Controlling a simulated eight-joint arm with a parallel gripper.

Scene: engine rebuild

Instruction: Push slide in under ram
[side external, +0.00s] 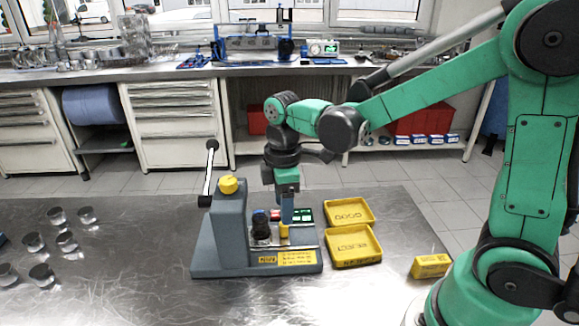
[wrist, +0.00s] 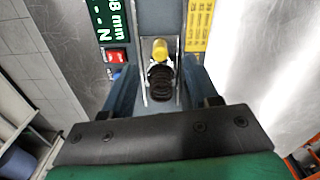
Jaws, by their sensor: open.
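The grey-blue press (side external: 230,235) stands on the steel bench with a yellow knob (side external: 228,185) on top. Its low base extends right. A slide with a small yellow post (side external: 284,231) sits between two rails; the post also shows in the wrist view (wrist: 159,50). A dark coil (wrist: 160,82) is just beside the post; the ram itself I cannot make out clearly. My gripper (side external: 287,222) points down over the base, right beside the post. In the wrist view its open fingers (wrist: 160,88) stand either side of the coil, with nothing clamped.
The lever (side external: 209,172) rises at the press's left. Two yellow trays (side external: 353,247) and a yellow block (side external: 430,266) lie to the right. Several metal cylinders (side external: 66,241) stand left.

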